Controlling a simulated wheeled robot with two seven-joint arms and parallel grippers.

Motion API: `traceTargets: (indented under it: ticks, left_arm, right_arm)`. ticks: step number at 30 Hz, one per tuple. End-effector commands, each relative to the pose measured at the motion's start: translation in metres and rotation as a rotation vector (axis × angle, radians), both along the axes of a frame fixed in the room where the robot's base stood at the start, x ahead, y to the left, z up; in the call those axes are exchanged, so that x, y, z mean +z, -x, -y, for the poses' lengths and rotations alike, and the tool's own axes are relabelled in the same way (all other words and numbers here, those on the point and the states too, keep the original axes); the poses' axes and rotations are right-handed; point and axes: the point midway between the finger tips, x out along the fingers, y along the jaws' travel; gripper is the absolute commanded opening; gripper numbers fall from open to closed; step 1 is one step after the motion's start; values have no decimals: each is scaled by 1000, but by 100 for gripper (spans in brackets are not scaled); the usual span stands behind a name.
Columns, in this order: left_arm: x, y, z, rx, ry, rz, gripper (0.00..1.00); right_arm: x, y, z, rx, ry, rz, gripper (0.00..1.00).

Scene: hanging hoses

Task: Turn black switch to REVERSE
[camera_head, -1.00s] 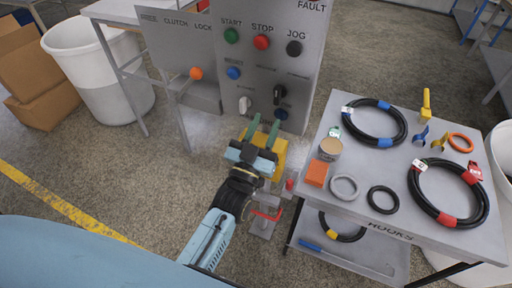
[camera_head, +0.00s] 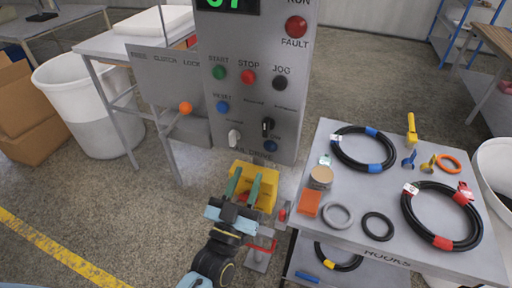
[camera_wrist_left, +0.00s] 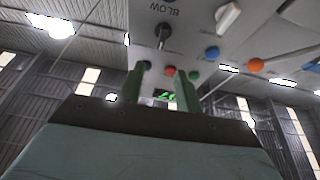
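The black switch (camera_head: 267,126) is a rotary knob low on the grey control panel (camera_head: 240,100), right of a white switch (camera_head: 234,137). In the left wrist view the black switch (camera_wrist_left: 163,38) shows ahead of the fingers, near the lettering BLOW. My left gripper (camera_head: 245,178) is open and empty, its two green fingers apart, pointing toward the panel. It sits below and in front of the black switch, not touching it. In the left wrist view the fingers (camera_wrist_left: 160,78) stand apart with nothing between them. The small position labels are too blurred to read. My right gripper is out of view.
Close around the switch are a blue button (camera_head: 270,146) and another blue button (camera_head: 223,107). A yellow box-like part (camera_head: 262,176) stands behind the left gripper. A table with hoses and rings (camera_head: 385,262) is to the right. An orange knob (camera_head: 185,108) is at left.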

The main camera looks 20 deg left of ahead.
Motion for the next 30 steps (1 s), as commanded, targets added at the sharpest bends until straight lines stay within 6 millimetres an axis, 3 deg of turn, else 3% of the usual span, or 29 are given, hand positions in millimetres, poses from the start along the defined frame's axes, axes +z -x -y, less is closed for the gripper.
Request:
traceTargets:
  ticks: [8,13,24,30]
  left_arm:
    - [6,-1,-1,3,-5,-17,35]
    - [11,-13,-1,6,-4,-18,35]
    - [41,-82,1,5,-4,-17,35]
    - [51,-111,2,5,-4,-19,35]
  right_arm:
    - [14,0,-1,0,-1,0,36]
    - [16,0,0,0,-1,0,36]
    - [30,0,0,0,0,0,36]
    - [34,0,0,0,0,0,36]
